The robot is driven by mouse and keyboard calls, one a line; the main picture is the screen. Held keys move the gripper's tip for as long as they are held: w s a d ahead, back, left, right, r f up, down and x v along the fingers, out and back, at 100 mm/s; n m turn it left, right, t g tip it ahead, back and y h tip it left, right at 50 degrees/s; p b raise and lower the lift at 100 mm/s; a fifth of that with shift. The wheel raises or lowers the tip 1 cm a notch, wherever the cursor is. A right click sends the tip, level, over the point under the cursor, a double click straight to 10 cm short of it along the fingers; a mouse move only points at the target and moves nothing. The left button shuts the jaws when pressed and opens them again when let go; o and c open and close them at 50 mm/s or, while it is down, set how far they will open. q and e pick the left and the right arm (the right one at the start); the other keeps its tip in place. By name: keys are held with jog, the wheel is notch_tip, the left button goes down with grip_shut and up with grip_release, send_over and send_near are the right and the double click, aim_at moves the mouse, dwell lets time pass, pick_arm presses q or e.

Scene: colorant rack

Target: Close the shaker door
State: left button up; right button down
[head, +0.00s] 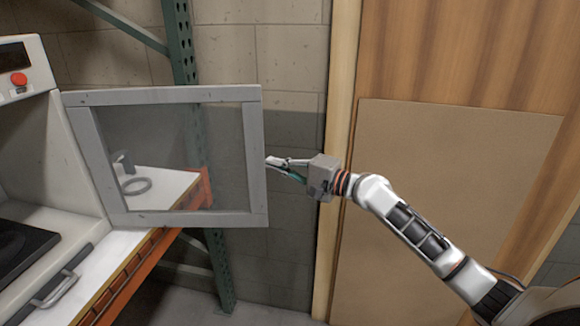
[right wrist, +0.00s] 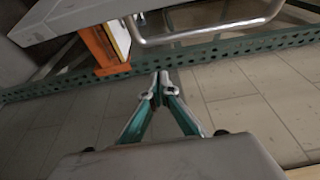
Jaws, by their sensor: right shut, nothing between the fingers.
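The shaker door (head: 258,150) is a grey frame with a see-through pane, and it stands swung open to the right of the shaker (head: 75,180). The shaker's front opening is uncovered, with a dark plate inside. My right gripper (head: 268,161) is shut and empty, its fingertips close to the door's free right edge. I cannot tell whether they touch it. In the right wrist view the shut fingertips (right wrist: 159,76) point toward a curved metal bar (right wrist: 215,32), with a grey panel edge at the upper left. My left gripper is not in view.
A white shelf with an orange beam (head: 135,270) carries the shaker. A green rack post (head: 183,50) stands behind the door. A brown wooden panel (head: 440,190) is behind my right arm. A red button (head: 19,79) sits on the shaker's upper front.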

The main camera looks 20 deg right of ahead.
jog(key=s+a+p, duration=0.2)
jog(key=s, duration=0.1)
jog(key=shift+a, duration=0.25)
dwell(0.4)
